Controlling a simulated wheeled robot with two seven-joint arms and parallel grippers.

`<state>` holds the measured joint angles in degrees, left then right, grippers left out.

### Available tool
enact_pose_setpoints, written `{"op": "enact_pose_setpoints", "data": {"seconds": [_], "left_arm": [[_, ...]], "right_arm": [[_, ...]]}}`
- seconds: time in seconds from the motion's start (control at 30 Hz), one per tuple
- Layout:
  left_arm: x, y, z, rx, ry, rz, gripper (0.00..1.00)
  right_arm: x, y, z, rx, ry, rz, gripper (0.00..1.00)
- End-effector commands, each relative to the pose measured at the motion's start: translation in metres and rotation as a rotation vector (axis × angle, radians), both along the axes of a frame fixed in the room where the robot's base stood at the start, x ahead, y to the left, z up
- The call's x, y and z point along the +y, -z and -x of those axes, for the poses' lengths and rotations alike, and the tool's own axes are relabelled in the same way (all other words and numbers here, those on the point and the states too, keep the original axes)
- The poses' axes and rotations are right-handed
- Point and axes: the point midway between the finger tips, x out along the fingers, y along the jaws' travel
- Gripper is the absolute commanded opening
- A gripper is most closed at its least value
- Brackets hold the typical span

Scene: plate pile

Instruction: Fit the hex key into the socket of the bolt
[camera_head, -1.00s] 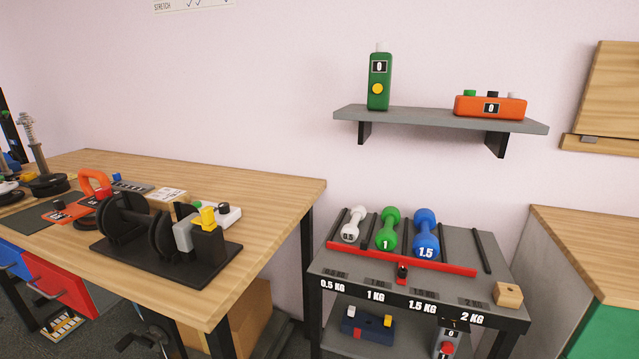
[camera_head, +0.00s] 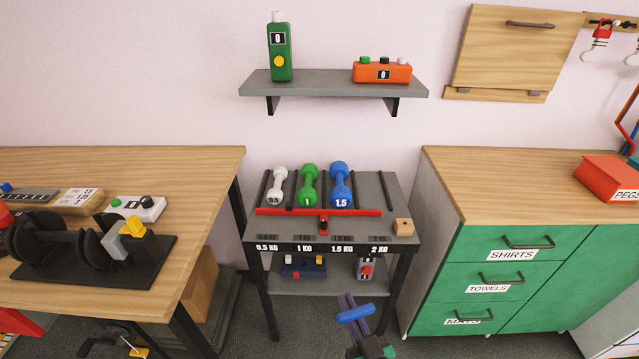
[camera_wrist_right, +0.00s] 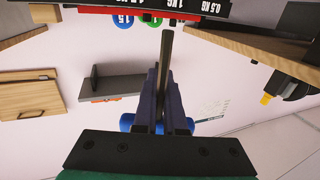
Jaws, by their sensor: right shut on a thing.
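My right gripper (camera_head: 352,300) is low in front of the small rack in the head view. It is shut on the hex key, whose blue crossbar handle (camera_head: 355,314) lies across the fingers. In the right wrist view, my right gripper (camera_wrist_right: 164,82) grips the hex key's grey shaft (camera_wrist_right: 167,48), which extends past the fingertips. The blue handle ends (camera_wrist_right: 126,122) show on both sides of the fingers there. I cannot make out the bolt or its socket in either view. My left gripper is not in view.
A grey rack (camera_head: 385,222) holds white, green and blue dumbbells; devices sit on its lower shelf. A wooden bench (camera_head: 205,180) stands left, a green drawer cabinet (camera_head: 455,245) right. A grey wall shelf (camera_head: 330,88) hangs above. Floor shows between rack and cabinet.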

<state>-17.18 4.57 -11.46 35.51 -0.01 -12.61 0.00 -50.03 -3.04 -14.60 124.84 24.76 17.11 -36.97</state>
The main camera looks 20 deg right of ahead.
Motion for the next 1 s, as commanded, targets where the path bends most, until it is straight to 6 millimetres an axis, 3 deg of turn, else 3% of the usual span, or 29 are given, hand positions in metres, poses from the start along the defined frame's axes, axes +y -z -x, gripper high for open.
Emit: {"op": "enact_pose_setpoints", "data": {"seconds": [0.13, 0.23, 0.37, 0.47, 0.6, 0.73, 0.87, 1.0], "left_arm": [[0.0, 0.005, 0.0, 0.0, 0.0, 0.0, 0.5], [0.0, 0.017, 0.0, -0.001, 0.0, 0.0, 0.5], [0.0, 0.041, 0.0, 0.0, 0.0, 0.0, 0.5], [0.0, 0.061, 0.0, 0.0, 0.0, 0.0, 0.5], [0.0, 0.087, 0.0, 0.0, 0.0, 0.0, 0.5], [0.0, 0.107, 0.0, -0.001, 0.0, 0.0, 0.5], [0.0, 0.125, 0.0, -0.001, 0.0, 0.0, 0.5], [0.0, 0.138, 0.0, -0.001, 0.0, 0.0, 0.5]], "right_arm": [[0.001, 0.004, -0.005, -0.002, -0.014, 0.001, 0.0], [0.003, 0.01, -0.027, -0.008, -0.075, 0.006, 0.0], [-0.002, 0.019, -0.078, -0.012, -0.186, 0.013, 0.0], [-0.02, 0.017, -0.125, -0.011, -0.231, 0.016, 0.0], [-0.069, -0.007, -0.186, -0.01, -0.19, 0.01, 0.0], [-0.128, -0.051, -0.225, -0.012, -0.072, 0.006, 0.0], [-0.193, -0.108, -0.242, -0.014, 0.091, 0.008, 0.0], [-0.249, -0.162, -0.238, -0.011, 0.248, 0.006, 0.0]]}}
